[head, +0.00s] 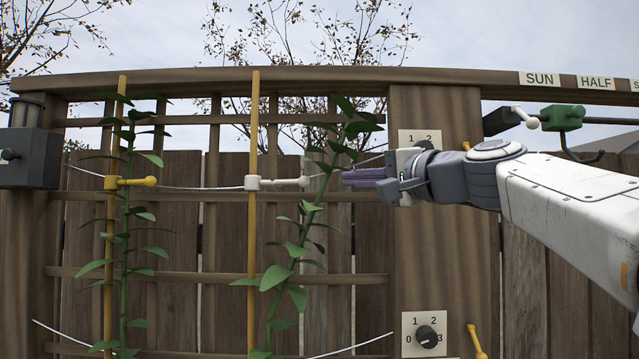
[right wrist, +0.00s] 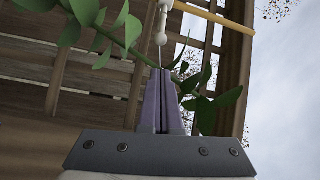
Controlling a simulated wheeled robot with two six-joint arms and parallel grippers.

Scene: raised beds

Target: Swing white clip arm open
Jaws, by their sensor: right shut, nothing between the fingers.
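The white clip (head: 252,182) sits on a yellow stake (head: 254,130). Its white arm (head: 290,182) sticks out to the right, roughly level, with a knob at its end, towards the leafy plant stem (head: 307,215). In the right wrist view the white arm (right wrist: 161,25) hangs just beyond my fingertips. My right gripper (head: 344,178) is to the right of the arm's knob, with its purple fingers shut and empty; they also show shut in the right wrist view (right wrist: 165,74). The fingers look apart from the knob. My left gripper is out of view.
A yellow clip (head: 130,183) is on another stake at left, beside a second plant. Leaves (right wrist: 218,110) surround my fingers in the wrist view. A wooden post with a dial (head: 427,337) stands at right. A grey box (head: 28,157) is at far left.

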